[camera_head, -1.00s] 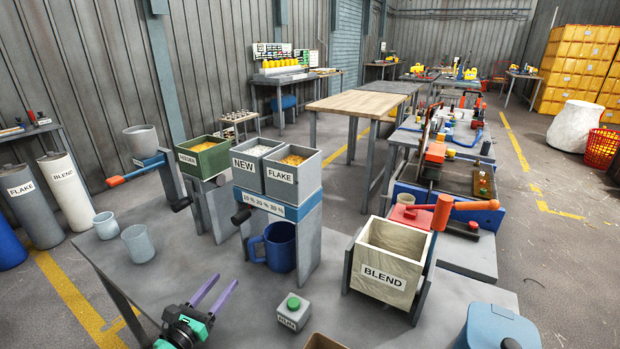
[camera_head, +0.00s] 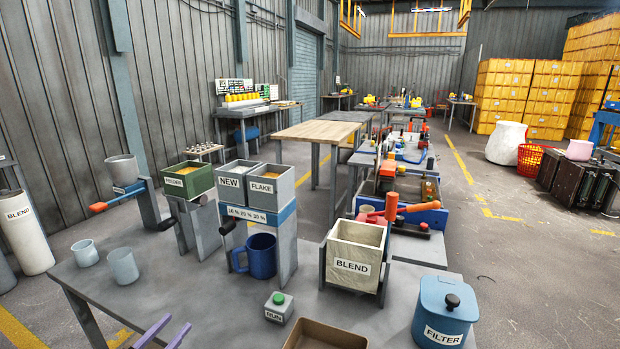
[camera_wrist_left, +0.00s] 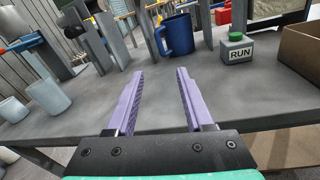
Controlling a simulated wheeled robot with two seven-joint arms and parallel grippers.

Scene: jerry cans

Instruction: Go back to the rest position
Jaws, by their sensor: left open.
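My left gripper (camera_head: 164,332) shows at the bottom edge of the head view, only its two purple fingers in sight, over the front edge of the grey table. In the left wrist view its fingers (camera_wrist_left: 159,75) are spread apart with nothing between them. Beyond them in that view stand a blue mug (camera_wrist_left: 177,36) and the RUN button box (camera_wrist_left: 237,48). My right gripper is in neither view.
The grey table (camera_head: 190,305) holds two grey cups (camera_head: 123,266), the NEW and FLAKE bins (camera_head: 268,189), the BLEND box (camera_head: 353,262), the FILTER canister (camera_head: 444,312) and a brown open box (camera_head: 325,338).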

